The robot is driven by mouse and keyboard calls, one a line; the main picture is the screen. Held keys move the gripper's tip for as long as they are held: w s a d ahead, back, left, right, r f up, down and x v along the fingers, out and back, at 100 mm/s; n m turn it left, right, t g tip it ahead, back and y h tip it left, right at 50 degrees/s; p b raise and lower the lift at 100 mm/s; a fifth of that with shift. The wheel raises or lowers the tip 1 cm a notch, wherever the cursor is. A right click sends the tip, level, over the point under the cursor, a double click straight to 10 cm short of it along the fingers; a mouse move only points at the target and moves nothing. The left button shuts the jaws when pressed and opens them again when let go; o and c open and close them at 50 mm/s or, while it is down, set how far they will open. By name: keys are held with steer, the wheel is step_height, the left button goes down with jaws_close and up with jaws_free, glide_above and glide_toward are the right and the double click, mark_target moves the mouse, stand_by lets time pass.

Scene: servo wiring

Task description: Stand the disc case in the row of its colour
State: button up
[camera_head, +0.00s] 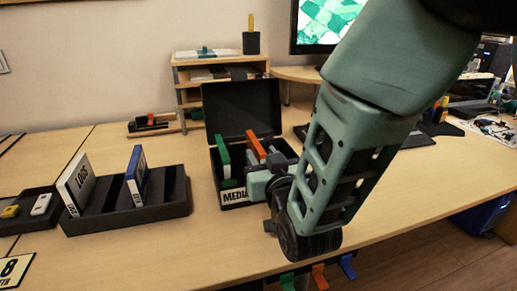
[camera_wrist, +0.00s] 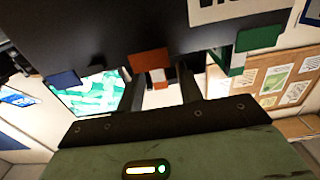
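The black MEDIA box (camera_head: 236,197) stands open on the table in the head view, its lid raised behind. A green case with a white face (camera_head: 222,155) stands at its left. Orange upright pieces (camera_head: 256,145) and (camera_head: 285,138) show to the right; I cannot tell which are cases. A white LOGS case (camera_head: 74,185) and a blue case (camera_head: 137,172) stand in a black slotted rack (camera_head: 125,217). My gripper (camera_wrist: 160,75) is at the box's right side. Its fingers are apart, with an orange-and-white piece (camera_wrist: 149,62) seen between or beyond them. My gripper hides part of the box.
A small tray with yellow and white items (camera_head: 42,204) lies at far left. A wooden shelf (camera_head: 185,90) and monitor (camera_head: 325,22) stand behind. Green, orange and blue tabs (camera_head: 318,276) show at the front edge.

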steer(key=s+f+g, duration=0.1)
steer(key=s+g, duration=0.1)
steer(key=s, duration=0.1)
steer(key=s+d+f+g, duration=0.1)
steer(key=s+f+g, duration=0.1)
steer(key=s, duration=0.1)
steer(key=s+f+g, duration=0.1)
steer(key=s+g, duration=0.1)
steer(key=s, duration=0.1)
steer(key=shift+s+d+f, duration=0.15)
steer(key=shift+s, duration=0.15)
steer(key=s+g, duration=0.2)
steer(key=s+f+n+g, duration=0.1)
steer(key=s+g, duration=0.1)
steer(key=shift+d+f+y, duration=0.1)
steer(key=shift+d+y, duration=0.1)
steer(key=shift+y, duration=0.1)
steer(key=s+d+r+n+g+h, duration=0.1)
steer(key=s+d+n+g+h, duration=0.2)
steer(key=s+d, duration=0.8)
steer(key=s+g+h, duration=0.2)
steer(key=g, duration=0.2)
steer(key=shift+r, duration=0.3)
step_height(320, 180, up, 21)
steer(key=p, duration=2)
steer(key=shift+f+p, duration=0.15)
steer(key=shift+p, duration=0.25)
